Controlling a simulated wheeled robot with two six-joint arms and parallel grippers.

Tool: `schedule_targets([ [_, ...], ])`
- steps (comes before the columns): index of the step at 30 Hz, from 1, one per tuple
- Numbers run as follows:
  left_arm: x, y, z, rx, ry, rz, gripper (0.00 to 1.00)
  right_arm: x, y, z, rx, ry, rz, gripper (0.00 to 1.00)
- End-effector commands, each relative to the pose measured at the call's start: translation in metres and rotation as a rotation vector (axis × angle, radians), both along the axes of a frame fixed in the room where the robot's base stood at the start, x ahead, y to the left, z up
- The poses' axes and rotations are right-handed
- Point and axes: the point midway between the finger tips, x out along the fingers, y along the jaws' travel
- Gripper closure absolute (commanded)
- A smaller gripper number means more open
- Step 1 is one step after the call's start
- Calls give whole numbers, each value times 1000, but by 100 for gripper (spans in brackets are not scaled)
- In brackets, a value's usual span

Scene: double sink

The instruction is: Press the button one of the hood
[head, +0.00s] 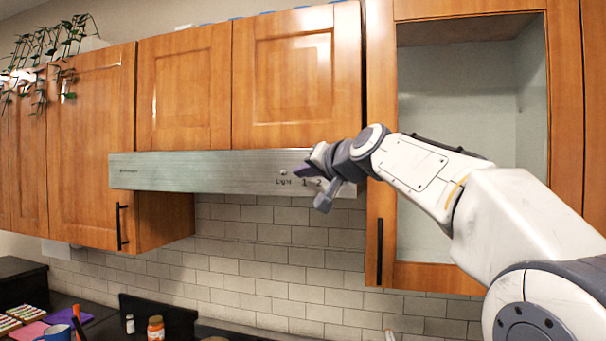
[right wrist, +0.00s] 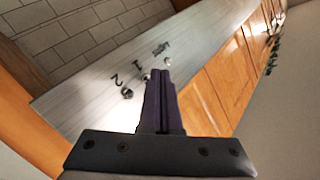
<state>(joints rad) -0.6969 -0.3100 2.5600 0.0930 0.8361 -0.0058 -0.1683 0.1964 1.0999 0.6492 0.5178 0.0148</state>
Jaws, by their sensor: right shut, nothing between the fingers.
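The hood (head: 200,172) is a long brushed-metal bar under the wooden cabinets, and it also shows in the right wrist view (right wrist: 90,95). Its right end carries the labels Light, 1 and 2. In the right wrist view, a small button one (right wrist: 146,77) sits by the label 1, just left of my fingertips. My right gripper (head: 303,168) is shut and empty at the hood's control end, and its dark fingers (right wrist: 160,74) point at the panel between the Light and 1 marks. I cannot tell whether they touch it. My left gripper is not in view.
An open-fronted cabinet (head: 470,130) stands right of the hood, behind my right arm. Closed wooden cabinets (head: 295,80) are above the hood. A tiled wall (head: 270,255) lies below, with a jar (head: 156,328) and small items on the counter at lower left.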

Motion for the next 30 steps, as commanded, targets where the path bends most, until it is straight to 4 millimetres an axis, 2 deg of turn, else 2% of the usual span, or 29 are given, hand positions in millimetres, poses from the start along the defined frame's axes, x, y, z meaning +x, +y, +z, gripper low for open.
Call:
schedule_targets([
  [30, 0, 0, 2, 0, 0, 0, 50, 8, -3, 0, 0, 0, 0, 100],
])
